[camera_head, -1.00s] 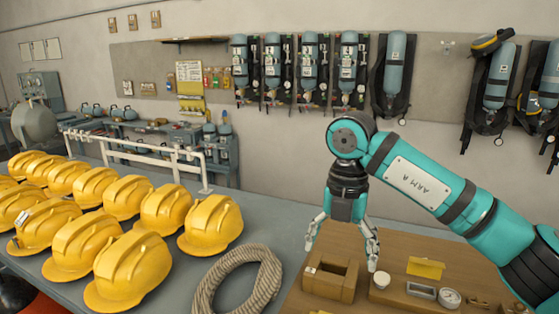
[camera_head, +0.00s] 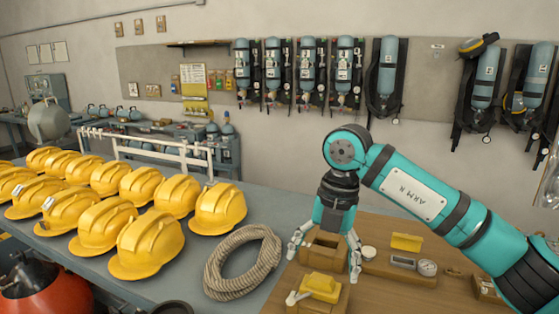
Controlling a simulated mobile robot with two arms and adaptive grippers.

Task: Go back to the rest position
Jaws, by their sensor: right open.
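My right gripper (camera_head: 325,264) hangs from the teal right arm, pointing down with its fingers spread and nothing between them. It is over the wooden board (camera_head: 385,290) at the front right. Its fingers partly hide a wooden box with an open top (camera_head: 325,246) behind them. A yellow block-like item (camera_head: 320,288) sits on another wooden block in front of the gripper. My left gripper does not show.
Several yellow helmets (camera_head: 146,245) stand in rows on the grey table at left. A coiled rope (camera_head: 242,262) lies between them and the board. Breathing sets (camera_head: 385,80) hang on the wall.

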